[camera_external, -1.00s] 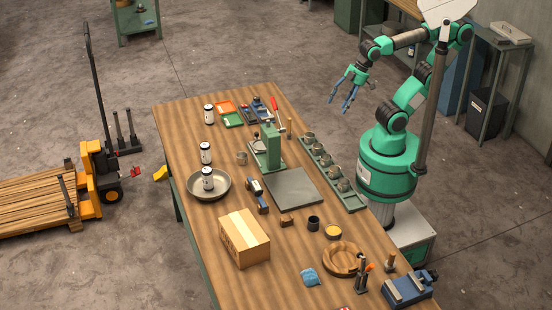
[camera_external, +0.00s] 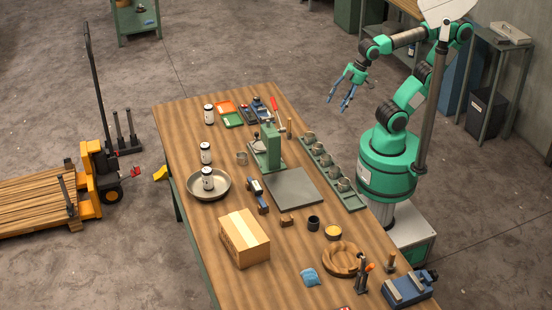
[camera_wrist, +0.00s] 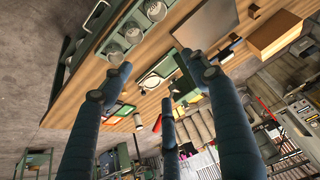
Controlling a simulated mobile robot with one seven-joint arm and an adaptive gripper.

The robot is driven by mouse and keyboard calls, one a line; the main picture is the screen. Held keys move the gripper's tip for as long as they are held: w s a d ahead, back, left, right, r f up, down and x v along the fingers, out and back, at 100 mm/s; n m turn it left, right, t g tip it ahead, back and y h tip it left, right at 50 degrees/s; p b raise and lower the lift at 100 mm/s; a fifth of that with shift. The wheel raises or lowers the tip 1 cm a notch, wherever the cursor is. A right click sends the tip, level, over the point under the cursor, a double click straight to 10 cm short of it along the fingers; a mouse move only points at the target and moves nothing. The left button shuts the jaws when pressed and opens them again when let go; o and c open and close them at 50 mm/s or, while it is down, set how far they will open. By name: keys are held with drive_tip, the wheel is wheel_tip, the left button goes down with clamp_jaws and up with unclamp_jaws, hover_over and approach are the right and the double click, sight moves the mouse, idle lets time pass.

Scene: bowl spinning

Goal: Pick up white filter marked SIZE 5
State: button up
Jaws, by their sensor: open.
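Several white cylinders with dark ends, which look like filters, stand at the left side of the wooden table (camera_external: 190,235): a far filter (camera_external: 209,115), a middle filter (camera_external: 206,153), and a filter in a shallow metal bowl (camera_external: 208,179). Their markings are too small to read, so I cannot tell which is SIZE 5. My gripper (camera_external: 344,101) is open and empty, raised beyond the table's right edge, well apart from the filters. In the wrist view its blue fingers (camera_wrist: 165,92) are spread. I cannot clearly make out a filter there.
A green press (camera_external: 270,148), a dark flat plate (camera_external: 292,187) and a green rack of cups (camera_external: 330,172) lie between my arm and the filters. A cardboard box (camera_external: 243,239) stands nearer the front. Orange and green trays (camera_external: 232,120) lie near the far filter.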

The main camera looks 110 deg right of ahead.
drive_tip(key=w+d+r+m+h+p, duration=0.1)
drive_tip(key=w+d+r+p, duration=0.2)
drive_tip(key=w, duration=0.5)
drive_tip(key=w+d+r+m+p, duration=0.1)
drive_tip(key=w+d+r, duration=0.35)
drive_tip(key=w, duration=0.35)
drive_tip(key=m+g+h+p, duration=0.2)
drive_tip(key=m+p, duration=0.3)
drive_tip(key=p, duration=0.6)
hover_over(213, 110)
drive_tip(key=s+a, duration=0.3)
drive_tip(key=s, duration=0.1)
wheel_tip(213, 110, down, 16)
drive_tip(key=shift+d+f, duration=0.1)
drive_tip(key=shift+x, duration=4.3)
drive_tip(key=shift+f, duration=0.1)
